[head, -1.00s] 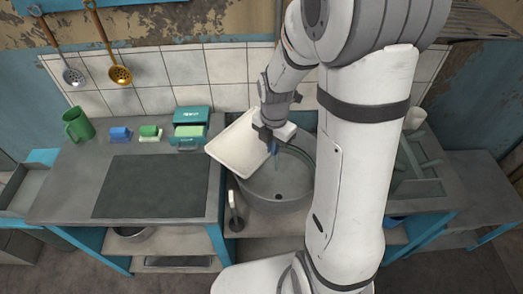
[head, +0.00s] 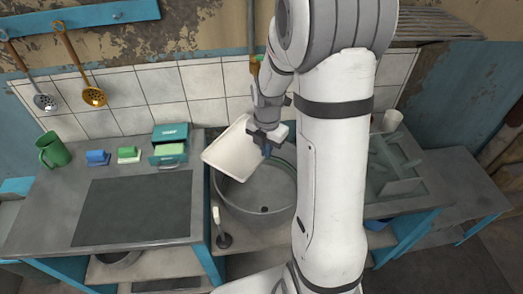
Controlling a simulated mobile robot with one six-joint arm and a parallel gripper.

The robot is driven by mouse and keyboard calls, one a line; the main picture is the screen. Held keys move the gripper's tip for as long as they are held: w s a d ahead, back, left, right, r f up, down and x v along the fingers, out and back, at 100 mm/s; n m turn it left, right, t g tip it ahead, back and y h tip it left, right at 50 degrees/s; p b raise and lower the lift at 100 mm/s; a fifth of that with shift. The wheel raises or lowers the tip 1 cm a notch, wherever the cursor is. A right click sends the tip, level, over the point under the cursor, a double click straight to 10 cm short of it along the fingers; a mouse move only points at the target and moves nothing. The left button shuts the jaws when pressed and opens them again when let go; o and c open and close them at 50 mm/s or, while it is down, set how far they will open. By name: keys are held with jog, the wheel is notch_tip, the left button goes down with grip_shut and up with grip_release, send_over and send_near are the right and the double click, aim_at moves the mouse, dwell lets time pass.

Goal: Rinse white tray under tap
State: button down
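The white tray (head: 229,152) is tilted above the left part of the round grey sink basin (head: 262,205). My gripper (head: 266,146) is at the tray's right edge and appears shut on it; the fingertips are small and partly hidden. A yellowish pipe (head: 254,66) runs down the wall behind my arm. The tap's outlet is not clearly visible, and I cannot tell whether water runs on the tray.
Left of the sink, the counter holds a dark mat (head: 133,208), green mug (head: 53,150), blue sponge (head: 97,157), green sponge (head: 128,153) and teal box (head: 170,142). A white cup (head: 391,120) and dish rack (head: 402,175) stand on the right.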

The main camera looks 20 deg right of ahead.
aim_at(249, 167)
jog(key=shift+s+a+b, duration=0.15)
jog(key=shift+s+a, duration=0.55)
jog(key=shift+a, duration=0.45)
jog(key=shift+s+a+b, duration=0.1)
jog(key=shift+s+a, duration=0.65)
jog(key=shift+a, duration=0.35)
jog(key=shift+s+a+b, duration=0.15)
jog(key=shift+s+a, duration=0.55)
jog(key=shift+a, duration=0.45)
jog(key=shift+r, duration=0.1)
jog(key=s+a+r+p, duration=0.2)
jog(key=a+r, duration=0.1)
jog(key=a, duration=0.1)
jog(key=shift+s+a+r+p, duration=0.15)
jog(key=shift+s+r+p, duration=0.2)
jog(key=shift+r, duration=0.05)
